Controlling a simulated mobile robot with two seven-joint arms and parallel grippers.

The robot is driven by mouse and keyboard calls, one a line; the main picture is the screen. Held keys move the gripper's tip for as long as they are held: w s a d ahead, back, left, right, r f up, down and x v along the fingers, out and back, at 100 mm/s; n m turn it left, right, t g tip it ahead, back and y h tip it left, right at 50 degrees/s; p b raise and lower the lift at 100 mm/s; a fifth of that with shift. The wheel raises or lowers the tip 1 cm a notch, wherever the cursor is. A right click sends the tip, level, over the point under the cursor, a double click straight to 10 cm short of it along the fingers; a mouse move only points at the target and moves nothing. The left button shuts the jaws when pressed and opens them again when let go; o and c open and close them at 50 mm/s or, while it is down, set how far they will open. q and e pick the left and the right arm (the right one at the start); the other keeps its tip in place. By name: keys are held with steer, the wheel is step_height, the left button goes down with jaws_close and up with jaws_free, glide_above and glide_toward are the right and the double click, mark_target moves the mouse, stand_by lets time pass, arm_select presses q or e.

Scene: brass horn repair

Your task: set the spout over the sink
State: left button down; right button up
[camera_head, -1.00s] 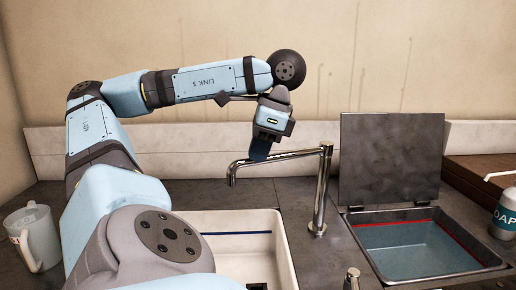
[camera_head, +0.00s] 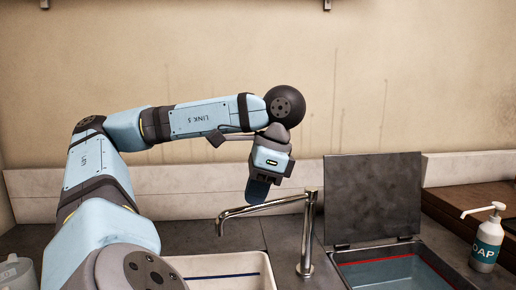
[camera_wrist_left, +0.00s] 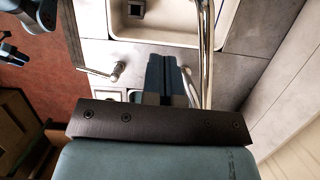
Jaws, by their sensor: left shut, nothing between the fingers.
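The chrome tap has a long spout (camera_head: 262,206) that reaches left from the top of its upright post (camera_head: 306,240). Its downturned tip hangs left of the post, near the back of the white sink (camera_head: 221,262). Only the sink's back part shows, with a blue line inside. In the wrist view the spout (camera_wrist_left: 206,45) runs along the right side of the sink (camera_wrist_left: 170,38). My left gripper (camera_head: 257,190) points down by the middle of the spout, its fingers shut and empty. In the wrist view the fingers (camera_wrist_left: 166,78) are just left of the pipe; contact is unclear.
A second basin (camera_head: 400,270) with a red line and bluish water lies right of the post, its dark lid (camera_head: 372,198) upright behind it. A soap bottle (camera_head: 487,240) stands far right. A pale mug (camera_head: 17,272) is cut off at lower left.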

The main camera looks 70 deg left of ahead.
arm_select(q)
step_height(320, 180, up, 6)
steer(key=d+p, duration=0.2)
steer(key=shift+w+r+p, duration=0.15)
steer(key=shift+p, duration=0.2)
arm_select(e)
steer(key=shift+d+r+g, duration=0.2)
steer(key=shift+r+g, duration=0.1)
steer(key=shift+r, duration=0.15)
steer(key=shift+r, duration=0.2)
